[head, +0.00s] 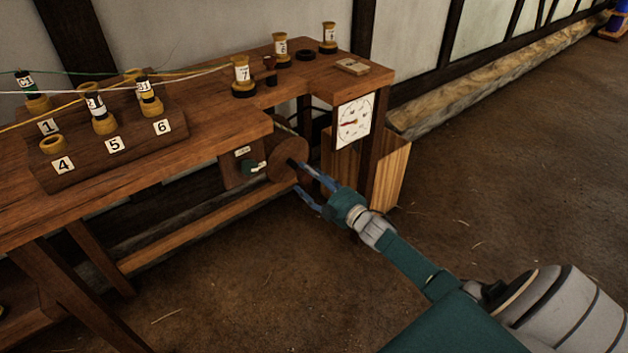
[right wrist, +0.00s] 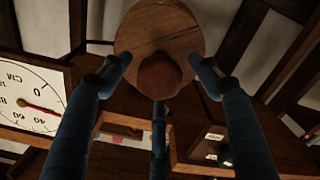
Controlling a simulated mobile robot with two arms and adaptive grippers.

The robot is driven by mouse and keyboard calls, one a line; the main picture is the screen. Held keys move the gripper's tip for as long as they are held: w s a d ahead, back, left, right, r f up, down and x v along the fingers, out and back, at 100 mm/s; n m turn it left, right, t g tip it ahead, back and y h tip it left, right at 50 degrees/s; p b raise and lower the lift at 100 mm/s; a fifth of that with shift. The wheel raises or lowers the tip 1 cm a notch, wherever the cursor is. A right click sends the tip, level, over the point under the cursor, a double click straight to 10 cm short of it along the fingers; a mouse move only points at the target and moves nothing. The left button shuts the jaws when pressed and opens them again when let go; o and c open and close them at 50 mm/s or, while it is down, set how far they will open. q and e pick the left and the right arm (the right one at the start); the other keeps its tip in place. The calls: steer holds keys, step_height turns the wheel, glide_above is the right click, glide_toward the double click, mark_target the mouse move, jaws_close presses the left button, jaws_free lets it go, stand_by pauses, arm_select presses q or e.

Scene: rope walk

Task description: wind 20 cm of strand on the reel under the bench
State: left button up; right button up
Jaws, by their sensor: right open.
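The reel (head: 286,158) shows under the bench's (head: 215,95) front edge as a round wooden disc. In the right wrist view the disc (right wrist: 150,28) faces me, with a rounded brown knob (right wrist: 160,76) standing out toward the camera. My right gripper (head: 297,177) has its blue fingers spread at the disc; in the right wrist view the fingers (right wrist: 161,78) stand around the knob with gaps at the sides. Whether any finger touches it is unclear. The dial marked CM (head: 355,121) hangs from the bench's right end; its red needle shows in the right wrist view (right wrist: 38,106). My left gripper is out of view.
A wooden box with a green knob (head: 250,167) sits left of the reel. A light wooden panel (head: 392,172) stands behind the bench's right leg. Labelled bobbins, including number 7 (head: 241,74), stand on the bench, with strands running left. The floor (head: 490,175) to the right is clear.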

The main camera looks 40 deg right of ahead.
steer(key=s, duration=1.2)
steer(key=shift+d, duration=0.45)
steer(key=shift+f, duration=0.1)
